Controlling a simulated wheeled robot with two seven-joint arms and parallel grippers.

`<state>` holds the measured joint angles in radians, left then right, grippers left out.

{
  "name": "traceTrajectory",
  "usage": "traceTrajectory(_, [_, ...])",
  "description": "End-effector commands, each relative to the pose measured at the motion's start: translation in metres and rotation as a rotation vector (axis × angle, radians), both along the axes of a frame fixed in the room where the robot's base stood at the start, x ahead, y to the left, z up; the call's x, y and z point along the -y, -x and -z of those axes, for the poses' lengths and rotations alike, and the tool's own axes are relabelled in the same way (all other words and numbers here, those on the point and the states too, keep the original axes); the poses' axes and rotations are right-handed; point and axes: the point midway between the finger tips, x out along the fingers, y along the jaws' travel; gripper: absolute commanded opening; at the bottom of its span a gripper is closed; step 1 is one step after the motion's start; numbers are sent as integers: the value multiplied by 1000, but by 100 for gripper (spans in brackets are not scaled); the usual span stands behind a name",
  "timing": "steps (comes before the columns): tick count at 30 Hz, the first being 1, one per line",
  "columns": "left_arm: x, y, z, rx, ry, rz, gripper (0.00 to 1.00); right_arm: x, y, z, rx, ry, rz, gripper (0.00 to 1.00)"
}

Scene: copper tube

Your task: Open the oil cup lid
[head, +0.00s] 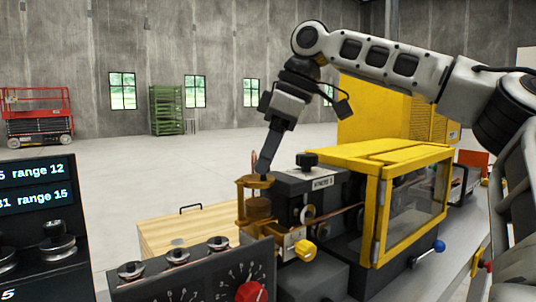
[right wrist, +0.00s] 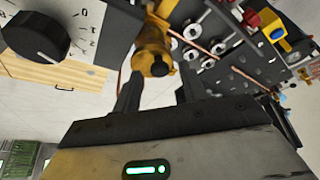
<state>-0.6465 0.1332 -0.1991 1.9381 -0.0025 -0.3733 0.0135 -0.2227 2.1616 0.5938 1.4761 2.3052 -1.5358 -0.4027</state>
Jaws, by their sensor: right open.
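The brass oil cup (head: 258,213) stands at the left end of the machine in the head view. A flat brass top piece (head: 255,182) sits above it; I cannot tell whether this is the lid. My right gripper (head: 264,166) points down, with its fingers just above and beside this top piece. In the right wrist view, my right gripper (right wrist: 157,92) is open, with its two fingers apart. A yellow-brass part (right wrist: 152,58) of the machine lies just beyond the gap between them. Nothing is seen held. My left gripper is not in view.
A yellow-framed clear guard (head: 412,205) stands right of the cup. A dark control panel with a red knob (head: 251,292) is in front. A wooden box (head: 165,236) lies to the left. A thin copper tube (head: 340,211) runs toward the guard.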

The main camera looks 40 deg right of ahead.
Motion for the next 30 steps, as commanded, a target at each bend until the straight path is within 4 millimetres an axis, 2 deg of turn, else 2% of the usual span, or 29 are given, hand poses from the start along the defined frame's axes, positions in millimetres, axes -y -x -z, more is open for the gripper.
traceTrajectory(8, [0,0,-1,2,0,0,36,0,-1,2,0,0,0,42])
traceTrajectory(9, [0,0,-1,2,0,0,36,0,-1,2,0,0,0,40])
traceTrajectory(13, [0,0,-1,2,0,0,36,0,-1,2,0,0,0,3])
traceTrajectory(14, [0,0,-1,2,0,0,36,0,-1,2,0,0,0,0])
traceTrajectory(23, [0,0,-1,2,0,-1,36,-1,0,2,1,2,20,0])
traceTrajectory(30, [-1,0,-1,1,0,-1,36,-5,5,2,1,3,130,0])
